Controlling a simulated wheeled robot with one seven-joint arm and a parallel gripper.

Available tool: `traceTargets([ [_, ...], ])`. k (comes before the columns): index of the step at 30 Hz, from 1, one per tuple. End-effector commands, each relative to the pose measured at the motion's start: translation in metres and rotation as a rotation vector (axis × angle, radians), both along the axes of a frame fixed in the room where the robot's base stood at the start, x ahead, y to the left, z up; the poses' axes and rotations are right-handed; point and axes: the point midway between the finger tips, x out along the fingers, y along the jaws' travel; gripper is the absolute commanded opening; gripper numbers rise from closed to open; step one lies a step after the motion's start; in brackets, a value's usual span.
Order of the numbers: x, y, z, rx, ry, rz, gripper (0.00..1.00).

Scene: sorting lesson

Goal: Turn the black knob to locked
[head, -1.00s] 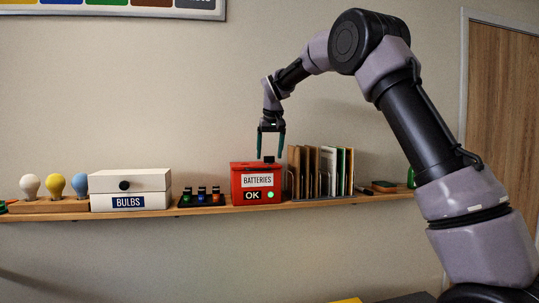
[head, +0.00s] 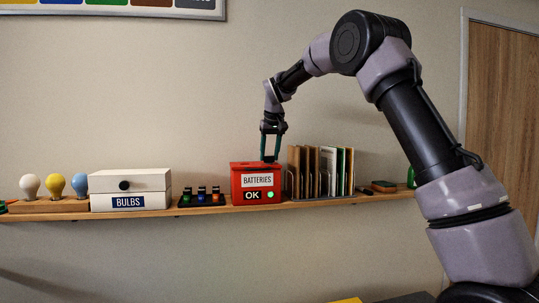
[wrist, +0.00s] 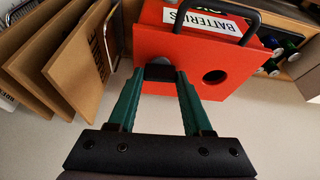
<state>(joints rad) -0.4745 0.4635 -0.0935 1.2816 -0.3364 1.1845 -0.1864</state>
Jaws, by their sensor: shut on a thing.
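The red BATTERIES box (head: 242,193) stands on the shelf, with an OK sign and a lit green light on its front. In the wrist view, its red top (wrist: 222,50) shows a dark round hole. My gripper (head: 270,158) points down at the top of this box. In the wrist view, my gripper (wrist: 160,78) has its green fingers shut on the black knob (wrist: 159,71), one finger on each side. The knob's turn position cannot be told, since the fingers partly hide it. The knob is mostly hidden in the head view.
A rack of upright cards and folders (head: 322,172) stands close on the right. Farther left are the white BULBS box (head: 130,182) and a wooden stand (head: 50,206) with bulbs.

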Motion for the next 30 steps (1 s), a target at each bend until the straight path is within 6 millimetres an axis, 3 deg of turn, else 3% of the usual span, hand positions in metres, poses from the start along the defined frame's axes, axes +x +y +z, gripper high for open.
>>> traceTargets([
  [30,0.0048,-0.0051,0.0007,0.003,-0.001,0.895,0.00],
])
